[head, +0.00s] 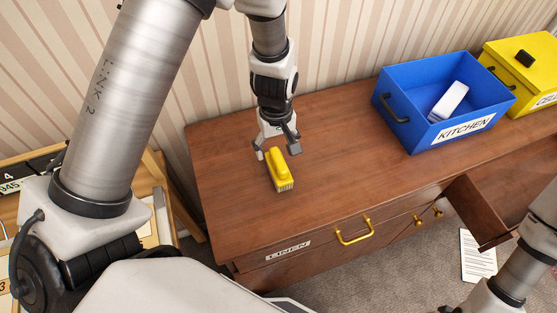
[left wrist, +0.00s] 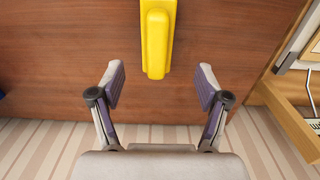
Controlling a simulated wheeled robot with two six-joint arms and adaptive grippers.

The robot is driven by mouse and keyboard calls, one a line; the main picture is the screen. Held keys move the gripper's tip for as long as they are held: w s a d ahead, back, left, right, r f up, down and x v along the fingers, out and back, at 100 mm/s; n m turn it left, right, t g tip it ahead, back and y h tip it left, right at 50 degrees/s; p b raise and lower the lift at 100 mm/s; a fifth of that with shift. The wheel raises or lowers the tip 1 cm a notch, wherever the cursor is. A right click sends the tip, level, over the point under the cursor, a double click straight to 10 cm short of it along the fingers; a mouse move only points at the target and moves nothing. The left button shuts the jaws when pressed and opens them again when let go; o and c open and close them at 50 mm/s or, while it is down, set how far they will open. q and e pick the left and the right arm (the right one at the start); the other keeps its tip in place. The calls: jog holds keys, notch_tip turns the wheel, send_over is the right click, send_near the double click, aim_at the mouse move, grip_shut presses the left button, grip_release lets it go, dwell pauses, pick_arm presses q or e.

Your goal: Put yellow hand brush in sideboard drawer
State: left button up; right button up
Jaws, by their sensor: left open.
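The yellow hand brush (head: 279,168) lies on the left part of the wooden sideboard top (head: 330,140), bristles down. My left gripper (head: 277,150) is open, at the back end of the brush. In the left wrist view the brush (left wrist: 156,40) extends ahead, its near end just beyond the gap between the open fingers (left wrist: 160,88). The sideboard's drawer front (head: 310,249), labelled LINEN, has a yellow handle (head: 354,232) and appears shut. My right gripper is not in view; only part of my right arm shows at the lower right.
A blue KITCHEN box (head: 440,105) holding a white item (head: 449,101) stands on the sideboard's right, with a yellow box (head: 525,70) beside it. A brown open piece (head: 478,209) juts from the sideboard front. A printed sheet (head: 478,255) lies on the carpet. The sideboard's middle is clear.

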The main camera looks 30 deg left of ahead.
aim_at(277, 158)
pick_arm(q)
jog(key=shift+s+d+f+b, duration=0.3)
jog(key=shift+s+f+b, duration=0.05)
jog(key=shift+f, duration=0.2)
jog(key=shift+s+d+f, duration=0.15)
jog(key=shift+f, duration=0.05)
jog(key=f, duration=0.2)
jog(key=w+f, duration=0.1)
jog(key=shift+w+a+f, duration=0.1)
jog(key=shift+a+f, duration=0.25)
jog(key=shift+a, duration=0.05)
jog(key=f, duration=0.3)
jog(key=shift+s+d+f+p, duration=0.2)
jog(key=shift+d+f+p, duration=0.1)
jog(key=shift+f, duration=0.05)
jog(key=shift+w+f, duration=0.1)
jog(key=shift+f, duration=0.1)
jog(key=shift+a, duration=0.1)
jog(key=c, duration=1.3)
